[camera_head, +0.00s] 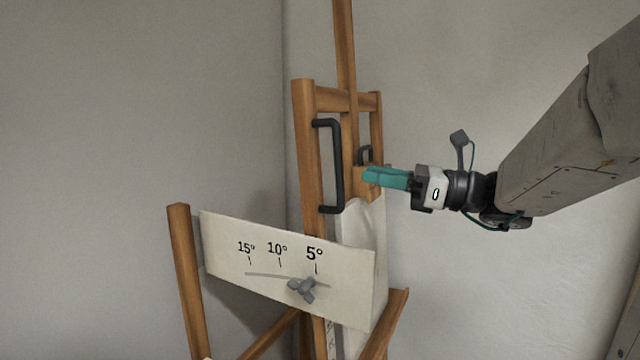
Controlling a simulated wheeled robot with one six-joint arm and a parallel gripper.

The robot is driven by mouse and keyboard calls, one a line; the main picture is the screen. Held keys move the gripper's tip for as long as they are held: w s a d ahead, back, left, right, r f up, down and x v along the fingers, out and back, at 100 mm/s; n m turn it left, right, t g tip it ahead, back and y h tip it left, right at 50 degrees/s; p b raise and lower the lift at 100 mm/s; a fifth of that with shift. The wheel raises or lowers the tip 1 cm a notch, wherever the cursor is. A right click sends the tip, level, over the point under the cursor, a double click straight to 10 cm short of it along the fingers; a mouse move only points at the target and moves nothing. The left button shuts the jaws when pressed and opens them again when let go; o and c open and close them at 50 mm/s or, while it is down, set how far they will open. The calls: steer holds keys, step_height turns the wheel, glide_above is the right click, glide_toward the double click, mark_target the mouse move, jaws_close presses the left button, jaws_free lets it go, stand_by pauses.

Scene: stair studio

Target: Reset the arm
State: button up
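My gripper (370,176) reaches in from the right at the end of my arm, with teal fingers pointing left. The fingers look close together, but whether they are fully shut or hold anything is hard to see from this side. In the picture they overlap a small wooden block on the wooden easel (304,150); I cannot tell whether they touch it. A dark handle (338,165) on the easel's left post is just left of the fingertips.
A pale angle plate (225,240) marked 15°, 10° and 5° crosses the easel's lower part. Its grey knob (302,290) sits near the 5° mark. A wooden post (185,280) stands at left. Grey walls rise behind; the space right of the easel below my arm looks clear.

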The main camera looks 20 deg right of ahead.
steer(key=s+a+f+n+g+h, duration=0.4)
steer(key=s+a+f+n+g, duration=0.6)
steer(key=s+a+f+n, duration=0.25)
steer(key=s+d+f+n+g+h, duration=0.1)
steer(key=s+d+f+n+h, duration=0.5)
steer(key=n, duration=0.8)
steer(key=s+h, duration=0.2)
steer(key=h, duration=0.2)
steer(key=shift+d+f+h, duration=0.3)
steer(key=shift+d+f, duration=0.05)
steer(key=shift+f, duration=0.05)
steer(key=shift+s, duration=0.1)
stand_by(0.4)
steer(key=shift+c, duration=0.6)
steer(key=shift+a, duration=0.1)
